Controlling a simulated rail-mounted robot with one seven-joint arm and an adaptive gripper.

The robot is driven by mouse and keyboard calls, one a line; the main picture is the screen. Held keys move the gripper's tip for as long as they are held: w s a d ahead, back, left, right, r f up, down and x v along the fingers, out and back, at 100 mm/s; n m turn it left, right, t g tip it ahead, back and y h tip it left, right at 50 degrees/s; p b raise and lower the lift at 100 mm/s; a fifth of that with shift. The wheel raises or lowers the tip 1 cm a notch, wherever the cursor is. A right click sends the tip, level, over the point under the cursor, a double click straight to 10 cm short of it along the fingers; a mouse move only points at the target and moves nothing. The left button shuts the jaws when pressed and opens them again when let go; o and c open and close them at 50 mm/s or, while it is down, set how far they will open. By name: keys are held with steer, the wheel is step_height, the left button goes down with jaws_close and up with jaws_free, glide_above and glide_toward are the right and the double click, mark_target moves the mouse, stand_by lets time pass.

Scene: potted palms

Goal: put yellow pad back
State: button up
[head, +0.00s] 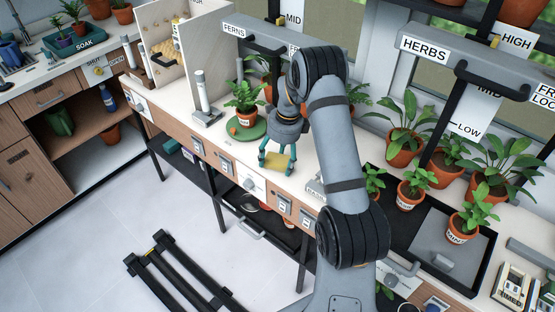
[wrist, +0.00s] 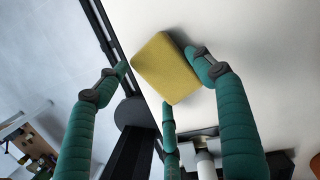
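The yellow pad (head: 276,162) is a small block between the teal fingers of my gripper (head: 277,165), over the front part of the white counter. In the wrist view the pad (wrist: 168,68) is turned at an angle. A finger meets its left corner, another its right side, and a third shows at its lower corner. My gripper (wrist: 160,75) is closed around the pad, which appears held above the counter. Its underside is hidden.
Several potted plants crowd the right side. Drawers line the counter front.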

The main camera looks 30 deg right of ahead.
mark_target(283, 163)
steer(key=o, duration=0.4)
steer(key=shift+c, duration=0.2)
step_height(283, 163, up, 12)
steer(key=s+d, duration=0.1)
steer(key=shift+s+r+b, duration=0.15)
steer(key=shift+b, duration=0.2)
steer(key=shift+d, duration=0.15)
steer(key=shift+c, duration=0.2)
stand_by(1.4)
